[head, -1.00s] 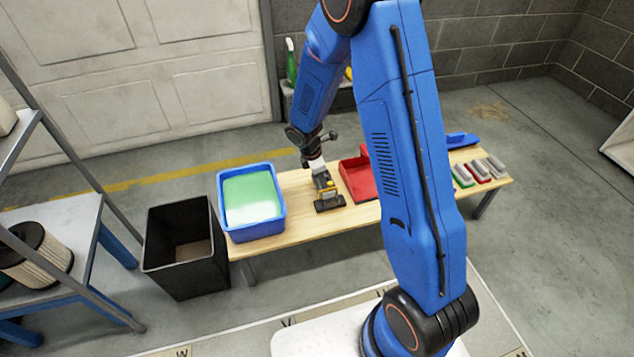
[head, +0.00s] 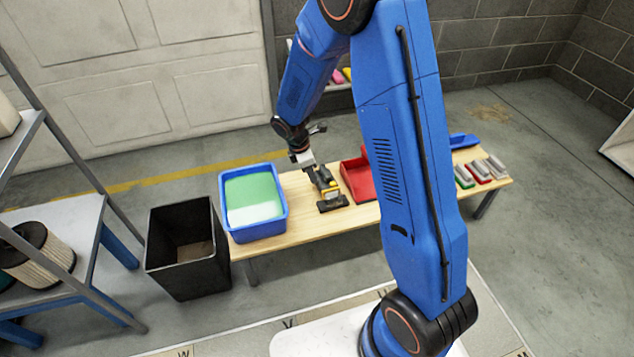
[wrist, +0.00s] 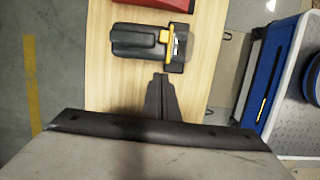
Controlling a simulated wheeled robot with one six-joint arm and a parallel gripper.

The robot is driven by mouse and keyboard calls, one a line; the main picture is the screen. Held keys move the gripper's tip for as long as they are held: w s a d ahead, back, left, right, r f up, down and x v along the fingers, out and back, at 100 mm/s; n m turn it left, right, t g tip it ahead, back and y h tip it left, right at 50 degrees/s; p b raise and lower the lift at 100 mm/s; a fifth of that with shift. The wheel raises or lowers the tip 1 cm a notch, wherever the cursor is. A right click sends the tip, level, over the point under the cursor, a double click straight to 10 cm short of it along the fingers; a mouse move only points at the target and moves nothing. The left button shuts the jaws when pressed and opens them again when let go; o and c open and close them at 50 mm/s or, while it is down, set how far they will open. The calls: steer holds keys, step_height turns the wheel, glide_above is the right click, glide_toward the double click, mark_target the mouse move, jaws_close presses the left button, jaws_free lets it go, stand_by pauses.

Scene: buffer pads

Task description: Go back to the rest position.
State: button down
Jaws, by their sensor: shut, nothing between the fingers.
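My gripper (head: 318,176) hangs from my blue arm over the wooden bench, between the blue tub and the red tray. In the wrist view its dark fingers (wrist: 160,84) are together with nothing between them. A black tool with a yellow band (head: 331,203) rests on the bench just beyond the fingertips. It also shows in the wrist view (wrist: 138,42), apart from the fingers.
The bench (head: 300,222) holds a blue tub (head: 283,222) with green and white contents, a red tray (head: 352,180) and several grey-topped pads (head: 480,172). A black bin (head: 160,255) and a shelf rack (head: 70,225) stand at left. Open floor lies behind the bench.

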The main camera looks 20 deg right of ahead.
steer(key=v, duration=0.5)
steer(key=shift+a+r, duration=0.1)
steer(key=shift+r, duration=0.25)
